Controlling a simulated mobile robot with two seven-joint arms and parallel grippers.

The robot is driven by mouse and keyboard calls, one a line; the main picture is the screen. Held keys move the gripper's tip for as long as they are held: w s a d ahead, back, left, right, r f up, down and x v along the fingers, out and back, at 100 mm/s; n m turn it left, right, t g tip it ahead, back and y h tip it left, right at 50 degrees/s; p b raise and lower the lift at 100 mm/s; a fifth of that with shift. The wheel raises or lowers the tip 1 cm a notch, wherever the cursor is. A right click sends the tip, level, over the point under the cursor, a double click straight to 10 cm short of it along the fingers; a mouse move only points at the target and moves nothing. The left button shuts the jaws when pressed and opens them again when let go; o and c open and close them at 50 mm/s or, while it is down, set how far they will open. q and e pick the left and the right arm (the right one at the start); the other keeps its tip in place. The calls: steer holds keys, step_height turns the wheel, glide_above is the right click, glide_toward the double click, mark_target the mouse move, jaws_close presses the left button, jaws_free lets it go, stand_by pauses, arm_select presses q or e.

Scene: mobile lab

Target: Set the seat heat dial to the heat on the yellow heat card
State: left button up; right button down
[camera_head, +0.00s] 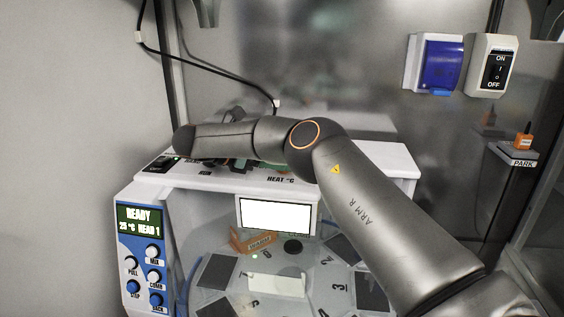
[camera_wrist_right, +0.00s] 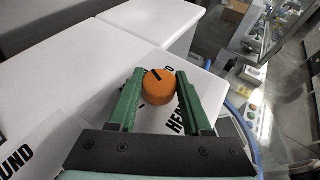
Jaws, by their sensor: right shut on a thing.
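The seat heat dial (camera_wrist_right: 160,92) is an orange round knob with a black pointer mark, seen in the right wrist view on a white surface. Its pointer is toward the upper left there. My right gripper (camera_wrist_right: 159,84) has green fingers on either side of the dial and is shut on it. Fingers and dial partly cover the printed heat label beside it. In the head view my right arm reaches across the white machine top (camera_head: 375,160), with "HEAT °C" printed on its front edge; the arm hides the dial. I cannot make out a yellow heat card. My left gripper is not in view.
A blue control panel (camera_head: 143,262) reads "READY 25 °C HEAD 1" above several knobs. A blank white screen (camera_head: 275,216) and an orange block (camera_head: 252,241) are under the top. An ON/OFF switch (camera_head: 491,66) and blue-covered box (camera_head: 434,64) are on the back wall.

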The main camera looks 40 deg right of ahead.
steer(key=shift+f+m+g, duration=0.1)
steer(key=shift+m+g, duration=0.2)
steer(key=shift+g, duration=0.1)
stand_by(0.3)
steer(key=shift+c, duration=1.7)
jaws_free()
